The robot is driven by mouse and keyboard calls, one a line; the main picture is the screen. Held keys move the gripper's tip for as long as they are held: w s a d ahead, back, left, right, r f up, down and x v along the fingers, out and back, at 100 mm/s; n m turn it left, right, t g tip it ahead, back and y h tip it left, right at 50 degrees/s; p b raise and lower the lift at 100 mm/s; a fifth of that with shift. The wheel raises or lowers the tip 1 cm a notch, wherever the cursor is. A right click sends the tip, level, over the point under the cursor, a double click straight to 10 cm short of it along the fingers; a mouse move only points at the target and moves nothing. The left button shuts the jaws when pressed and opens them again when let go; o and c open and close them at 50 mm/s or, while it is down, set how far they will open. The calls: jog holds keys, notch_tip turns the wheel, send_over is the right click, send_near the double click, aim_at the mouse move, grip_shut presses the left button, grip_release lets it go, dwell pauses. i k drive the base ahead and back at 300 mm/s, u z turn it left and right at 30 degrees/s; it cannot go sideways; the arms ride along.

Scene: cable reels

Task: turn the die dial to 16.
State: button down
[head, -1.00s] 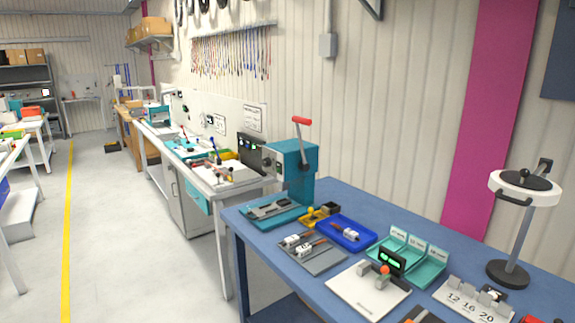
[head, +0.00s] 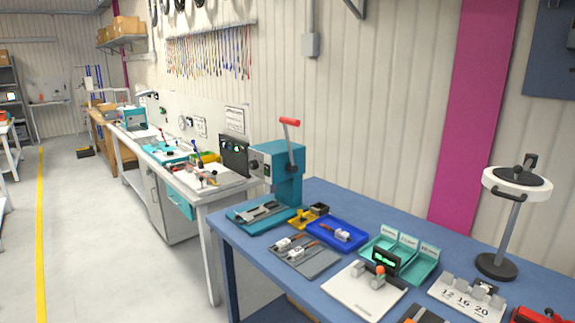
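A teal press (head: 287,172) with a red-tipped lever (head: 289,122) stands at the far left corner of the blue bench. A small dark round knob (head: 254,165) sits on the press head's left face; it may be the die dial, but its markings and setting are too small to read. A white plate (head: 462,302) marked 12, 16 and 20 lies at the right of the bench, with small grey blocks along its back edge. My gripper is not in view.
On the blue bench (head: 333,199) are a grey mat (head: 318,267) with connectors, a blue tray (head: 357,245), teal bins (head: 424,266), a white board (head: 340,294) with a green-lit display, and a magnifier lamp (head: 517,182). Open floor (head: 95,240) lies left.

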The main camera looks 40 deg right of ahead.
aim_at(253, 164)
jog(key=z, duration=1.1)
jog(key=k, duration=0.95)
jog(key=i, duration=0.85)
